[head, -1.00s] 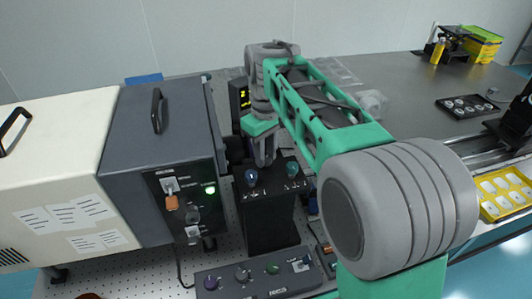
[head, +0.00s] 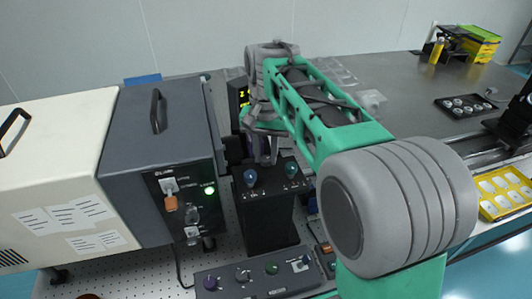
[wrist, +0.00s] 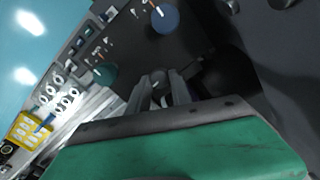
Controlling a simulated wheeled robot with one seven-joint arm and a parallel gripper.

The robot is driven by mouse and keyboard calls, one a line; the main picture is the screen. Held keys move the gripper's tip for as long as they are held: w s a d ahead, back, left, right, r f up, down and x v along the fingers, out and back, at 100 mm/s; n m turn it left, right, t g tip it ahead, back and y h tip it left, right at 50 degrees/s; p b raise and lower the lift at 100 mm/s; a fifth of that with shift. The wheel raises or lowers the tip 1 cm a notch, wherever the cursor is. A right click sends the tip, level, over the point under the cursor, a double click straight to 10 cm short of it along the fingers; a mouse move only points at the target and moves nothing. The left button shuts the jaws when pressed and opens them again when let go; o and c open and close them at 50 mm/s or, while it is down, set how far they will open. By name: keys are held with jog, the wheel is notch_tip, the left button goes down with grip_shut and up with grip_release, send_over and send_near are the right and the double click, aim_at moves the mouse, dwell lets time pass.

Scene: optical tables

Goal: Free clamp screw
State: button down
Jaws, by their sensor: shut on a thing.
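My gripper (head: 264,152) is behind the top of a black box (head: 268,222) in the head view, pointing down. In the wrist view my gripper (wrist: 160,90) shows two grey fingers closed on a small grey part, which looks like the clamp screw (wrist: 158,78). The screw is mostly hidden between the fingers. In the head view I cannot make out the screw, as the gripper and the box cover that spot. The box carries a blue knob (head: 250,177) and a green knob (head: 291,170) near its top.
A dark grey instrument (head: 165,125) with a front panel stands close on the left. A control box (head: 255,278) with several knobs lies in front. A yellow tray (head: 505,192) and a black tray (head: 465,106) are at the right. The table's back right (head: 410,80) is largely clear.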

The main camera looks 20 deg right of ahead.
aim_at(266, 158)
jog(key=m, duration=0.5)
jog(key=shift+s+m, duration=0.1)
jog(key=shift+m, duration=0.2)
jog(key=m, duration=0.6)
dwell(0.4)
jog(key=c, duration=1.1)
grip_release()
jog(key=shift+c, duration=0.2)
notch_tip(266, 158, up, 8)
jog(key=shift+f+b, duration=0.1)
jog(key=shift+b, duration=0.3)
